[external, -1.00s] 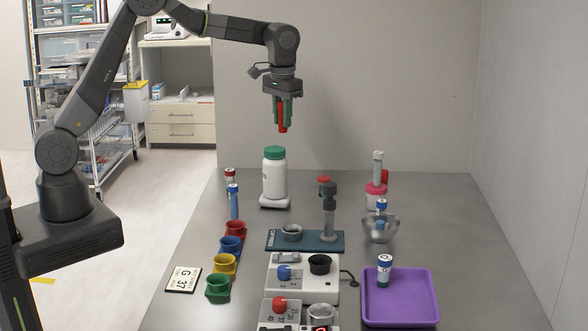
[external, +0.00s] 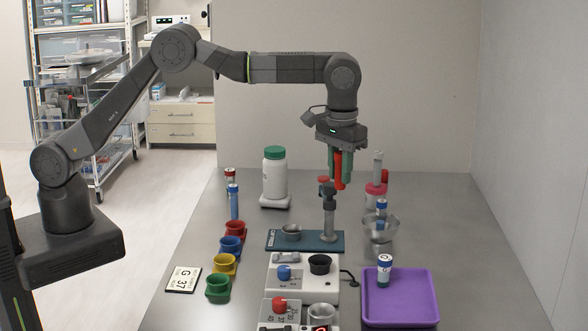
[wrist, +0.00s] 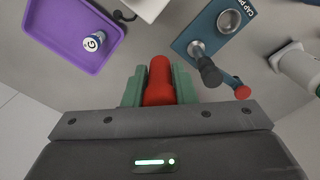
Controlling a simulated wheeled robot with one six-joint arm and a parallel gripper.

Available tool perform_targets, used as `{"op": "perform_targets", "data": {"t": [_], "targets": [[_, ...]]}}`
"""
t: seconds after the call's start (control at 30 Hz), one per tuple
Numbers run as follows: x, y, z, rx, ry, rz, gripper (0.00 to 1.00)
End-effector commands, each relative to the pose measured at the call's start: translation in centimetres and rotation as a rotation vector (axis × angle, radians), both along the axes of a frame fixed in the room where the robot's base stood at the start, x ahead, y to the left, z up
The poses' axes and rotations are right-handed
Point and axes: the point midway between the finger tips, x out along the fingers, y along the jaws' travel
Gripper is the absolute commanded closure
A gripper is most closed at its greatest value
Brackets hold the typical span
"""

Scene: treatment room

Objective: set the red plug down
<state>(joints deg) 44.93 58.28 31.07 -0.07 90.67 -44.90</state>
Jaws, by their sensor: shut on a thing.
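My gripper (external: 341,165) is shut on the red plug (external: 340,178), with a green finger on each side of it. The plug points down and hangs in the air, above and behind the dark-topped post of the blue-green plate (external: 275,243). In the wrist view the plug (wrist: 158,80) sits between the two green fingers, its rounded end showing beyond them. Its other end is hidden by my gripper.
The post (external: 329,212) stands on the plate beside a small metal cup (external: 291,232). A purple tray (external: 415,300) holds a capped vial (external: 384,270). A metal bowl (external: 379,231) stands right of the post, a white bottle (external: 274,178) to the left. Coloured holders (external: 225,264) line the left.

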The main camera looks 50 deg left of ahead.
Motion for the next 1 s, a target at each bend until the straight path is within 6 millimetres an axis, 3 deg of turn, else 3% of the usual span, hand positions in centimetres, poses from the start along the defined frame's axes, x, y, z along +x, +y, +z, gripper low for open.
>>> {"op": "perform_targets", "data": {"t": [0.2,0.7,1.0], "targets": [[0.0,0.1,-5.0,0.003,0.003,0.0,0.96],[0.1,0.1,-13.6,0.001,0.001,0.0,0.96],[0.0,0.2,-16.4,0.001,0.001,0.0,0.96]]}}
